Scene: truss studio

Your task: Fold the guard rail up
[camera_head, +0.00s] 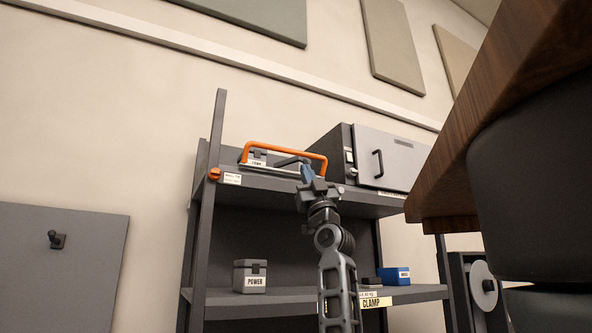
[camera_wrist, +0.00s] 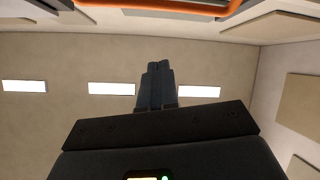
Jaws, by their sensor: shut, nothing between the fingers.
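The guard rail, an orange bar with bent ends (camera_head: 285,147), is at the upper shelf's front, above the shelf edge. Its right end comes down close to my gripper (camera_head: 308,172). My gripper is shut and empty, fingers pointing up, in front of the upper shelf. In the wrist view the shut fingers (camera_wrist: 156,72) point towards the orange rail (camera_wrist: 185,8), which crosses the top edge and is partly cut off. A gap shows between the fingertips and the rail there. In the head view I cannot tell whether they touch.
A grey cabinet with a black handle (camera_head: 379,163) stands right of the rail. The lower shelf (camera_head: 300,302) holds a grey box (camera_head: 250,276) and a blue box (camera_head: 396,275). A wooden edge (camera_head: 500,100) looms close at right. An orange knob (camera_head: 214,174) sits on the left post.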

